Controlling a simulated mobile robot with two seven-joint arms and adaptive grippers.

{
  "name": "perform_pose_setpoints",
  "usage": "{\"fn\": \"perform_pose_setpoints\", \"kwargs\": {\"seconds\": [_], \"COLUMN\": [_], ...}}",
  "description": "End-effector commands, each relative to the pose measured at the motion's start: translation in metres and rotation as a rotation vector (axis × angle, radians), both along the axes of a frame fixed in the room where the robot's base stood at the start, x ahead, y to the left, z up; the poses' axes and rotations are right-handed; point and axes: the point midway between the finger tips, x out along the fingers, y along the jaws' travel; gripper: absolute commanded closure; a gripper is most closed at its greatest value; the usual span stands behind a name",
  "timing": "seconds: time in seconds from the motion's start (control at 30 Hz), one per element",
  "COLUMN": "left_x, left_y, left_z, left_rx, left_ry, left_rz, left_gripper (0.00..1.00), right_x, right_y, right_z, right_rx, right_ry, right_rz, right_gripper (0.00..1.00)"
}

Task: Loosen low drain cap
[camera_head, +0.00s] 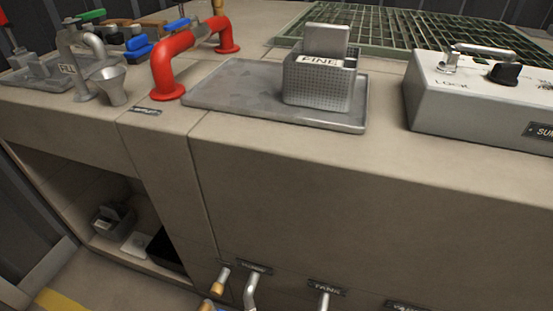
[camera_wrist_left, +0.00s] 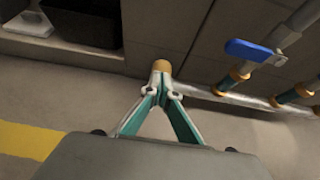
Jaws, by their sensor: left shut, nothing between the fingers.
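In the left wrist view, a small brass-coloured cap (camera_wrist_left: 162,65) shows just beyond my left fingertips, close to the foot of the cabinet. It looks like the end of the low pipe, but the join is hidden behind the fingers. My left gripper (camera_wrist_left: 160,80) has its fingertips together, with nothing between them. The tips line up with the cap and cover its near part; I cannot tell whether they touch it. I see neither gripper in the head view. My right gripper is in no view.
A low pipe (camera_wrist_left: 240,100) with brass fittings runs right of the cap, and a blue valve lever (camera_wrist_left: 250,50) sits above it. Labelled pipes (camera_head: 252,288) leave the cabinet front (camera_head: 330,210).

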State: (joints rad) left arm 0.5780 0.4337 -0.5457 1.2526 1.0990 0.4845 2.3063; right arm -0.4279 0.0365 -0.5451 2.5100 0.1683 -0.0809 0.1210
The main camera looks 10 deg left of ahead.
Motion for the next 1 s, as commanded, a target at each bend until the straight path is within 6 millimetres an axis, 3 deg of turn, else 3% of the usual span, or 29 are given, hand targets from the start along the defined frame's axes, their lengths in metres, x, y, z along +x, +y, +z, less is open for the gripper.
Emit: {"fn": "perform_pose_setpoints", "kwargs": {"seconds": [1.0], "left_x": [0.0005], "left_y": [0.0113], "left_z": [0.0007], "left_rx": [0.000], "left_ry": [0.001], "left_rz": [-0.001], "left_gripper": [1.00], "right_x": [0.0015], "right_y": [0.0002], "right_z": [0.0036], "right_rx": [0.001], "right_ry": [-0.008], "right_rz": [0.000], "right_gripper": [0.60]}}
